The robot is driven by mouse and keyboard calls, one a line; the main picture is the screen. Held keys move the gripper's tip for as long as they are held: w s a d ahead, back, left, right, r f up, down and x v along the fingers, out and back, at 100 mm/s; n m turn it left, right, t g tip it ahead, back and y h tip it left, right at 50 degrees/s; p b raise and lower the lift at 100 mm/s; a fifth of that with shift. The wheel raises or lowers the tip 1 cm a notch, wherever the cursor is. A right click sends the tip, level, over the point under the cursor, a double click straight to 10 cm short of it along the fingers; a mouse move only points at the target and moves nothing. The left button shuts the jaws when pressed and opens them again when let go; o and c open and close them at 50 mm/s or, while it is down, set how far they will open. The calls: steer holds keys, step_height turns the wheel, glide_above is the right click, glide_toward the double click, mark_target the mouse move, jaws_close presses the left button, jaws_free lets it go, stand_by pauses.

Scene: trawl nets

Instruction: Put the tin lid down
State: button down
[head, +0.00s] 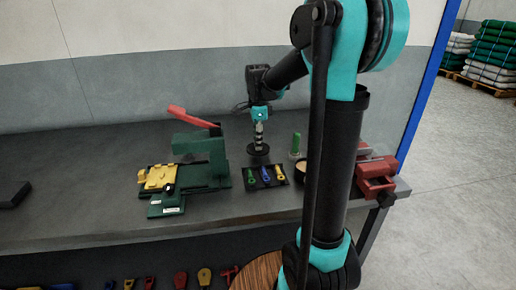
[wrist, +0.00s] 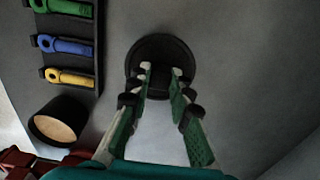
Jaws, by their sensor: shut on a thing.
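The tin lid is a round black disc (head: 258,150) with a knob on top, at the middle of the grey bench in the head view. It also shows in the wrist view (wrist: 133,62). My gripper (head: 259,139) points down and is shut on the knob; its fingertips (wrist: 163,74) close on it from both sides. I cannot tell whether the lid touches the bench. An open round dark tin (wrist: 38,124) with a tan inside stands apart from the lid; in the head view it is partly hidden by my arm.
A black tray (head: 246,187) with green, blue and yellow tools lies in front of the lid. A green press (head: 205,150) with a red handle stands left. A green upright piece (head: 296,142) and a red vise (head: 377,178) stand right. The bench behind the lid is clear.

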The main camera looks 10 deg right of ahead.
steer(key=shift+f, duration=1.45)
steer(key=shift+f, duration=0.1)
steer(key=c, duration=1.4)
jaws_free()
step_height(320, 180, up, 12)
steer(key=shift+r, duration=0.15)
steer(key=shift+s, duration=0.1)
